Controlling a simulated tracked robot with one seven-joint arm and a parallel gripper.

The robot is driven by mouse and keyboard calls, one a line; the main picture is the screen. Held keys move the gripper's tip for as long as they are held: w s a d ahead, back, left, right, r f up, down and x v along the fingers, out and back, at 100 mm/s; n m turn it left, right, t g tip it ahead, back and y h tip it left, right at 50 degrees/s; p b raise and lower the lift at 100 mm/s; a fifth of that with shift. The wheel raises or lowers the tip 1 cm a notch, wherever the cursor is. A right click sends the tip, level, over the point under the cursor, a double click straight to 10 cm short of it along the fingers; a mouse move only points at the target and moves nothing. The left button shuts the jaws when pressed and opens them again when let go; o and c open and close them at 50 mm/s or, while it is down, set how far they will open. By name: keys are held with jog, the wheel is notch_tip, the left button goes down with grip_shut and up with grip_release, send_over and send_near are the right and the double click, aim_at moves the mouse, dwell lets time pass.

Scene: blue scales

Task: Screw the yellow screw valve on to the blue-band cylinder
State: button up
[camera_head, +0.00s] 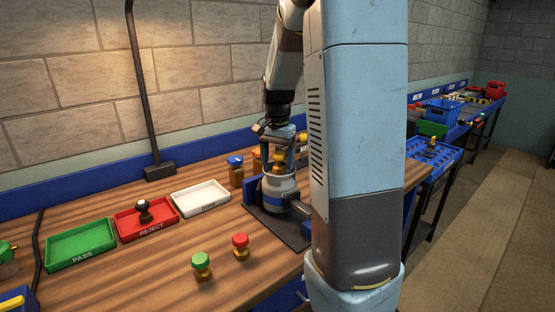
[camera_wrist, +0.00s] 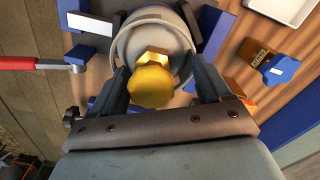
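The blue-band cylinder (camera_head: 283,199) is a pale grey cylinder with a blue band, upright in a fixture with blue jaws (camera_head: 250,190) on a dark plate. In the wrist view its round grey top (camera_wrist: 160,28) shows. The yellow screw valve (camera_head: 279,158) is over the cylinder's top; in the wrist view the valve (camera_wrist: 151,88) has a faceted yellow knob and a brassy hex part. Whether its thread is engaged cannot be told. My gripper (camera_head: 279,148) points down over the cylinder. In the wrist view my gripper (camera_wrist: 158,68) has its fingers apart on either side of the valve, with a visible gap.
A green PASS tray (camera_head: 82,246), a red REJECT tray (camera_head: 128,232) holding a dark knobbed piece, and a white tray (camera_head: 188,206) lie left. Green-topped (camera_head: 201,266) and red-topped (camera_head: 241,246) valves stand in front. A blue-topped amber piece (camera_head: 236,172) stands behind. A red-handled lever (camera_wrist: 32,63) extends from the fixture.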

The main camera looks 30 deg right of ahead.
aim_at(277, 152)
notch_tip(277, 152, up, 14)
jog(key=s+a+f+n+t, duration=0.1)
jog(key=s+a+n+t, duration=0.1)
jog(key=s, duration=0.5)
jog(key=s+a+f+n+t, duration=0.1)
jog(key=s+a+n, duration=0.4)
jog(key=s, duration=0.3)
jog(key=s+a+f+n+t, duration=0.1)
jog(key=s+a+n+t, duration=0.1)
jog(key=s+a, duration=0.4)
jog(key=shift+s+f+n+t, duration=0.15)
jog(key=shift+s+n+t, duration=0.15)
jog(key=shift+s+n, duration=0.7)
jog(key=shift+s, duration=0.2)
dwell(0.9)
